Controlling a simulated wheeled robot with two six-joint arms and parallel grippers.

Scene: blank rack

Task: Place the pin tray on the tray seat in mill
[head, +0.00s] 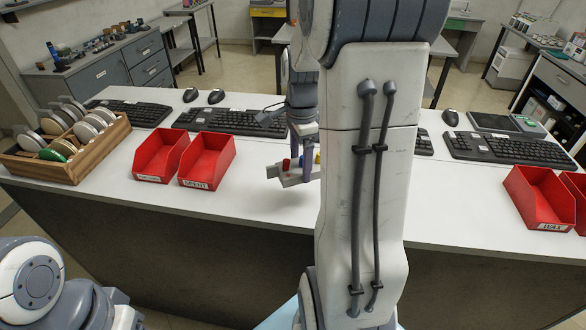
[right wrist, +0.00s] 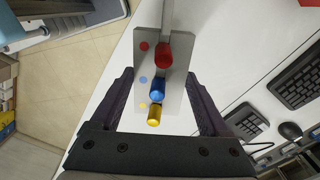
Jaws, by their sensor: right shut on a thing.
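The pin tray (head: 291,178) is a small grey plate held above the white table in the head view, partly hidden by my right arm. In the right wrist view the tray (right wrist: 150,63) carries a red pin (right wrist: 168,55), a blue pin (right wrist: 158,88) and a yellow pin (right wrist: 154,115) in a row, with matching coloured dots beside them. My right gripper (head: 304,150) is shut on the tray; its dark fingers also flank it in the wrist view (right wrist: 160,80). My left gripper is out of view. I cannot make out the mill or its tray seat.
Red bins (head: 207,162) (head: 540,197) stand left and right on the white table (head: 262,218). A wooden rack (head: 92,158) of discs is at the far left. Keyboards (head: 495,148) and mice line the back. The table front left of my right arm is clear.

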